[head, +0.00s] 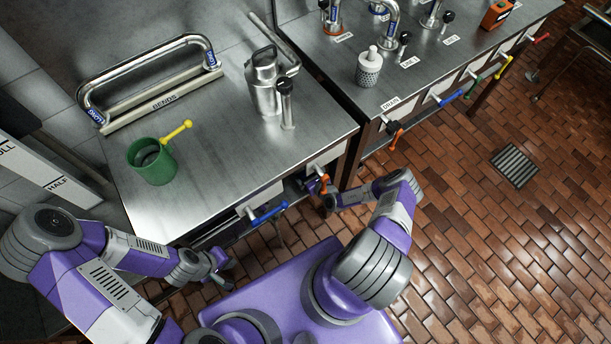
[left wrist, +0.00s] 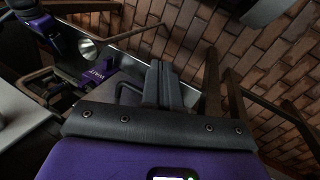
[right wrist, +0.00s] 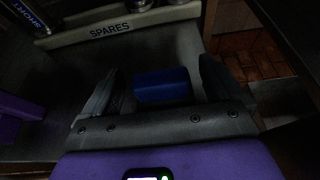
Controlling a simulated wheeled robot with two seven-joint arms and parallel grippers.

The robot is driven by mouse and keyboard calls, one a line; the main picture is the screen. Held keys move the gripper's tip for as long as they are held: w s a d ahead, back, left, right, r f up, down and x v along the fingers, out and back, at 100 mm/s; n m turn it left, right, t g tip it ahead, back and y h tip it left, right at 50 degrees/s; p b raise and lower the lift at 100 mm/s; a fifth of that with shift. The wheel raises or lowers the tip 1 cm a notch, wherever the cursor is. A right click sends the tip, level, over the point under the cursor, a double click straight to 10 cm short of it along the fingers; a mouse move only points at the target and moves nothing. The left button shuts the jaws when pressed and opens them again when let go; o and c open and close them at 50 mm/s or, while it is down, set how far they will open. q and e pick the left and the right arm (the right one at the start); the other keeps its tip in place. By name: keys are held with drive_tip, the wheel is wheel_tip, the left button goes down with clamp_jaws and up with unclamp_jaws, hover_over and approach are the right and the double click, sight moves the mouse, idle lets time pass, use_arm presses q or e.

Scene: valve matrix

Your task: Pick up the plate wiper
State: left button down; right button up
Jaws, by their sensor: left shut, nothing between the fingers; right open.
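A dark blue block (right wrist: 162,86), which looks like the plate wiper, lies on a shaded grey surface in the right wrist view. My right gripper (right wrist: 156,92) is open, with one finger on each side of the block's near part; I cannot tell whether they touch it. In the head view my right gripper (head: 322,193) is low at the front edge of the near bench, and the block is hidden there. My left gripper (head: 218,274) is low in front of the bench; in the left wrist view its fingers (left wrist: 163,84) are together and empty.
A rail marked SPARES (right wrist: 110,29) runs behind the block. On the bench top stand a green mug (head: 151,162) with a yellow-handled tool, a metal jug (head: 264,82) and a BENDS rack (head: 160,101). Blue (head: 267,212) and orange valve handles stick out at the front.

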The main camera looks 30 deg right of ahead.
drive_tip(key=shift+b+x, duration=0.35)
drive_tip(key=shift+x, duration=0.85)
use_arm(q)
drive_tip(key=shift+f, duration=0.55)
use_arm(e)
drive_tip(key=c, duration=1.2)
drive_tip(key=shift+o, duration=0.2)
